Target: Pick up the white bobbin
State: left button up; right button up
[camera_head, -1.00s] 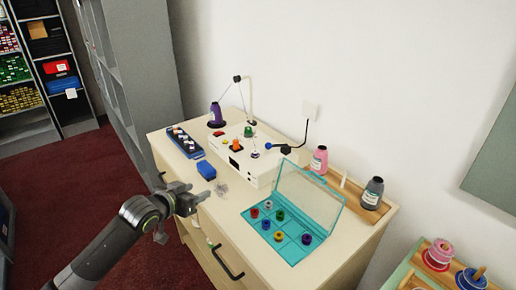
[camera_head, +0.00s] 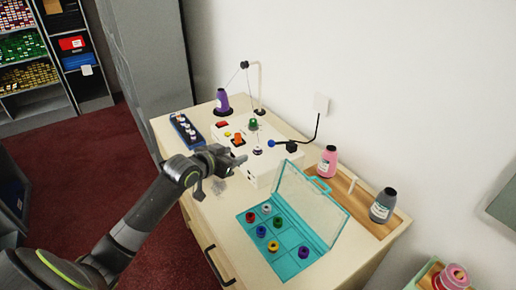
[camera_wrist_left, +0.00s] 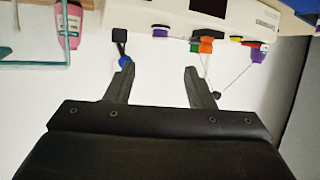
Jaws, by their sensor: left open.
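The white bobbin (camera_head: 266,208) appears to sit in a back compartment of the open teal case (camera_head: 287,268), between a red bobbin (camera_head: 251,217) and the clear lid. My left gripper (camera_head: 238,163) is open and empty, above the counter in front of the white machine, up and left of the case. In the left wrist view my left gripper (camera_wrist_left: 158,70) has its fingers spread with nothing between them. I cannot make out the white bobbin there. My right gripper is not in view.
The white machine (camera_head: 262,170) with coloured knobs and a thread arm stands behind my gripper. A blue rack (camera_head: 182,133) is at the counter's far left. Pink (camera_head: 327,163) and grey (camera_head: 383,206) thread cones stand on a wooden tray. The case's clear lid (camera_head: 310,208) stands raised.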

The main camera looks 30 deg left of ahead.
pick_arm(q)
send_near(255, 149)
jog(key=w, duration=0.3)
jog(key=shift+s+d+f+p+x, duration=0.15)
jog(key=shift+p+x, duration=0.1)
jog(key=shift+x, duration=0.8)
jog(key=shift+f+p+x, duration=0.2)
jog(key=shift+p+x, duration=0.1)
jog(key=shift+x, duration=0.75)
jog(key=shift+s+d+f+p+x, duration=0.15)
jog(key=shift+p+x, duration=0.1)
jog(key=shift+x, duration=0.8)
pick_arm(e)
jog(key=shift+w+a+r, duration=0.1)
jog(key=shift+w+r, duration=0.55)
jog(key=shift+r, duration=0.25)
pick_arm(q)
jog(key=c, duration=1)
